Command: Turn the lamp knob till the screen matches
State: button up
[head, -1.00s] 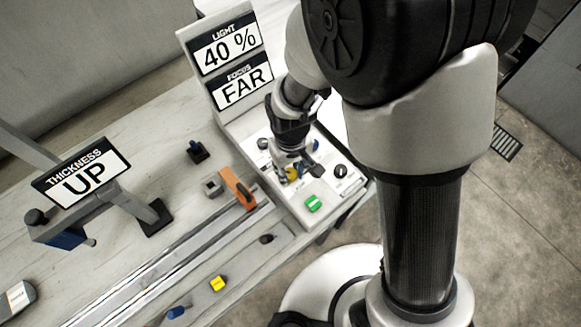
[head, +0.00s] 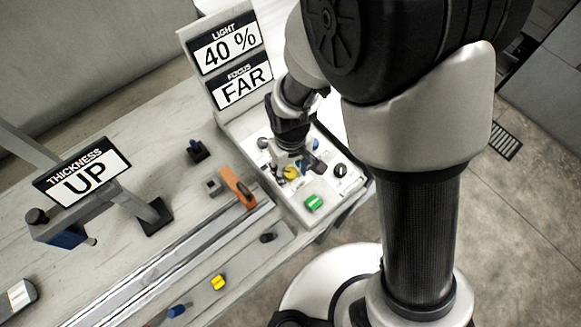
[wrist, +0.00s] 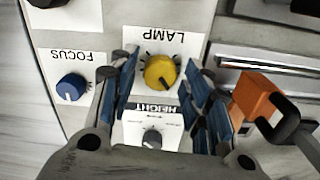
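The yellow lamp knob (head: 291,173) sits on the white control panel (head: 325,205). In the wrist view the knob (wrist: 160,73) lies under the LAMP label, its dark pointer mark toward the lower right. My gripper (head: 297,162) is over the panel at the knob. In the wrist view my gripper (wrist: 160,88) is open, with a blue-padded finger on each side of the knob and a gap to both. I cannot tell the fingertips' height over the panel. The light screen (head: 227,48) reads 40 %. The focus screen (head: 240,86) reads FAR.
A blue focus knob (wrist: 71,88) and a height knob (wrist: 152,138) are close to the fingers. A green knob (head: 313,203) and a black knob (head: 340,171) share the panel. An orange piece (head: 238,188) is left of it.

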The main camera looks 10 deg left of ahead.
aim_at(291, 172)
dwell(0.3)
jog(key=shift+r, duration=6.05)
jog(key=d+r+m+t, duration=0.2)
jog(key=d+r+m, duration=0.1)
jog(key=d+r, duration=0.65)
jog(key=s+d+r+m+t, duration=0.1)
jog(key=s+d, duration=0.2)
jog(key=s+d+r+m, duration=0.2)
jog(key=s+d, duration=0.1)
jog(key=d, duration=0.1)
jog(key=s+d+r+m+t, duration=0.1)
jog(key=s+d+m, duration=0.1)
jog(key=s+d, duration=0.1)
jog(key=shift+s+d+r+t, duration=0.2)
jog(key=shift+d+r+t, duration=0.1)
jog(key=shift+d+r, duration=0.15)
jog(key=shift+w, duration=0.1)
jog(key=shift+c, duration=0.2)
